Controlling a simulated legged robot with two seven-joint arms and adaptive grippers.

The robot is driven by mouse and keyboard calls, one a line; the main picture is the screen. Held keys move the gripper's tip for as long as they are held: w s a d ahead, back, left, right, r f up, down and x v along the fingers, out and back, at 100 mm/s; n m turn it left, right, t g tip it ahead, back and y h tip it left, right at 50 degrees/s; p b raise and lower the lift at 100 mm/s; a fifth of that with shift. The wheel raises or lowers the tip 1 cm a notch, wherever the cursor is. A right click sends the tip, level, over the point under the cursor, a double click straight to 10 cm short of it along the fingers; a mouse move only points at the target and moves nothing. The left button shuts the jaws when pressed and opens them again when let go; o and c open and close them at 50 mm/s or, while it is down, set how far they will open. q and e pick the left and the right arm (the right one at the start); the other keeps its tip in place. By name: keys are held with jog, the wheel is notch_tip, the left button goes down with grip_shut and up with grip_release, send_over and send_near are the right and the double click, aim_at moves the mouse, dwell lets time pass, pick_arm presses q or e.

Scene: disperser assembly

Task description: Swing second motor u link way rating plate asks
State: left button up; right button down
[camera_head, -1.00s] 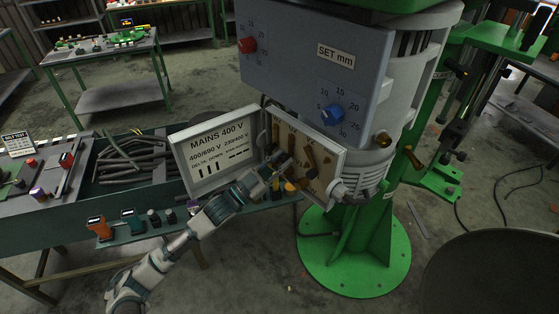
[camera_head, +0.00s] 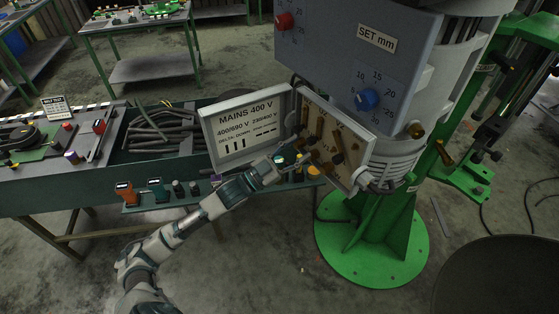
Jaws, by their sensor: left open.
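The motor's terminal box (camera_head: 352,118) stands open on the grey motor of the green machine. Its tan board carries several brass-coloured links, one of them a dark slanted link (camera_head: 341,141) on the right part. The rating plate (camera_head: 248,127) on the open lid reads MAINS 400 V, 400/690 V, 230/400 V and DELTA: DOWN; the smallest print is unclear. My left gripper (camera_head: 294,160) is open at the lower left of the board, in front of the lid's lower right corner. Whether it touches a link cannot be told. My right gripper is not in view.
A grey panel (camera_head: 350,60) marked SET mm, with a red knob (camera_head: 284,20) and a blue knob (camera_head: 367,99), overhangs the box. A green shelf (camera_head: 202,188) holds several tools below the lid. A bench with cables (camera_head: 160,130) stands left.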

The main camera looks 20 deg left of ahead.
pick_arm(q)
jog(key=v, duration=0.8)
jog(key=shift+s+f, duration=0.15)
jog(key=shift+a, duration=0.15)
